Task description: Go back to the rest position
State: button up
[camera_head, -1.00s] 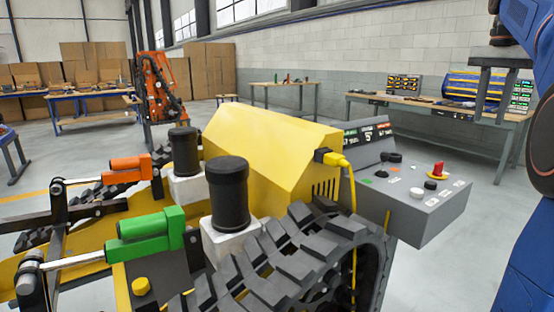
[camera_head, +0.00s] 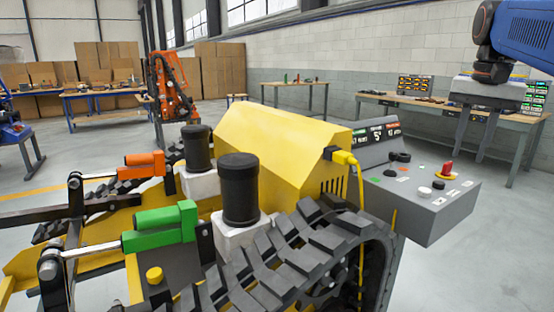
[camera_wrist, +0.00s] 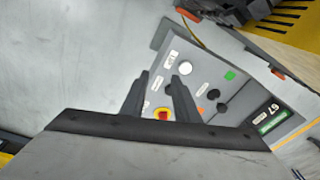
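My gripper (camera_head: 475,153) is at the right in the head view, pointing down with its two grey fingers apart. It appears empty, above and behind the grey control box in the picture. In the wrist view its fingers (camera_wrist: 158,80) stand apart, with the red knob (camera_wrist: 163,115) on its yellow base showing between them. That knob also stands on the control box's sloped top in the head view (camera_head: 447,168). The control box (camera_head: 430,222) carries black and white knobs and a lit display. No contact between fingers and box shows.
The yellow tracked carrier (camera_head: 275,145) fills the middle, with black cylinders, a yellow cable (camera_head: 361,215) and a track (camera_head: 285,265). A workbench (camera_head: 425,104) stands behind. Floor is open at far right.

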jog(key=s+a+f+n+t, duration=0.1)
jog(key=s+a+f, duration=0.4)
jog(key=f, duration=0.5)
jog(key=s+a+f+n+t, duration=0.1)
jog(key=s+a+f+n, duration=0.3)
jog(key=f, duration=0.6)
jog(key=s+a+f+n+t, duration=0.1)
jog(key=s+a+f+n, duration=0.2)
jog(key=s+a+f, duration=0.4)
notch_tip(320, 180, down, 3)
jog(key=shift+s+a+t+y, duration=0.2)
jog(key=shift+s+t+y, duration=0.1)
jog(key=shift+s, duration=0.6)
dwell(1.1)
